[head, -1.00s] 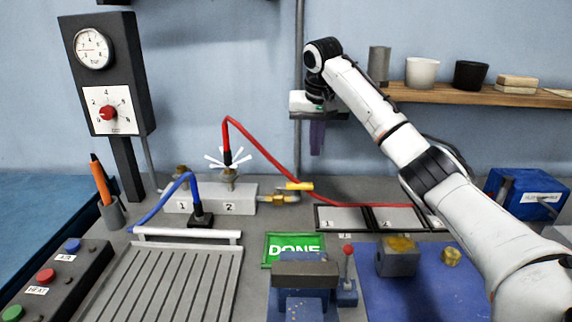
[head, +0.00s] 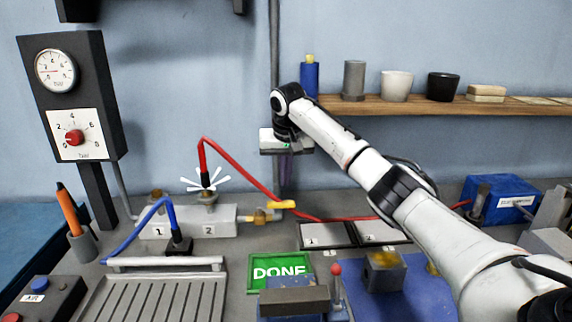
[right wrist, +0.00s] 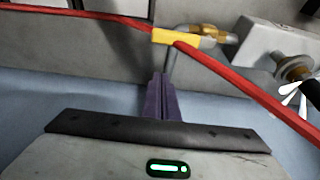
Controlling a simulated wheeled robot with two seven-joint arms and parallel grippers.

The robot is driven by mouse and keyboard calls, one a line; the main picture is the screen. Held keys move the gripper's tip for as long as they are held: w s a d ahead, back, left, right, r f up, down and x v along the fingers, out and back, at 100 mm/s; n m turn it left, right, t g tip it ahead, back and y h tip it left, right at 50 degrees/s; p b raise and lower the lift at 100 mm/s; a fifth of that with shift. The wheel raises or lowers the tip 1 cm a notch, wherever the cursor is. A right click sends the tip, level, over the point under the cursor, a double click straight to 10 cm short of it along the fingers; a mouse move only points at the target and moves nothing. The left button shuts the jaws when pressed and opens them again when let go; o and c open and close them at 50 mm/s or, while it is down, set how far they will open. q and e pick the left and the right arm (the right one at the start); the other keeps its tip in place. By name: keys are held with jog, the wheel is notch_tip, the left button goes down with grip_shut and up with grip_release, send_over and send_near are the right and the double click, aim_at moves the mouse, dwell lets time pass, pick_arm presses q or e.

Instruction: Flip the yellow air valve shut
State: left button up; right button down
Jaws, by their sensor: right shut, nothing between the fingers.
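The yellow air valve handle (head: 281,204) sits at the right end of the brass fitting (head: 258,216) on the pale manifold block (head: 222,226). The handle points right, roughly in line with the fitting. In the right wrist view the yellow handle (right wrist: 176,38) lies just beyond my fingertips, with the red hose passing by it. My right gripper (head: 286,180) has purple fingers pointing down, above and behind the handle, with no clear contact. The fingers (right wrist: 162,85) are shut and empty in the right wrist view. My left gripper is not in view.
The red hose (head: 240,170) arches from the manifold past the valve. A vertical pipe (head: 274,80) runs up the wall behind my gripper. A shelf (head: 420,107) with cups is at right. A green DONE sign (head: 279,272) and a blue hose (head: 140,226) are in front.

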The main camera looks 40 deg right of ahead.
aim_at(276, 205)
jog(key=shift+s+a+f+p, duration=0.2)
jog(key=shift+s+a+f, duration=0.35)
jog(key=shift+f, duration=0.25)
jog(key=shift+s+a+f+p, duration=0.2)
jog(key=shift+s+a+f, duration=0.2)
jog(key=shift+s+f, duration=0.3)
jog(key=shift+w, duration=0.1)
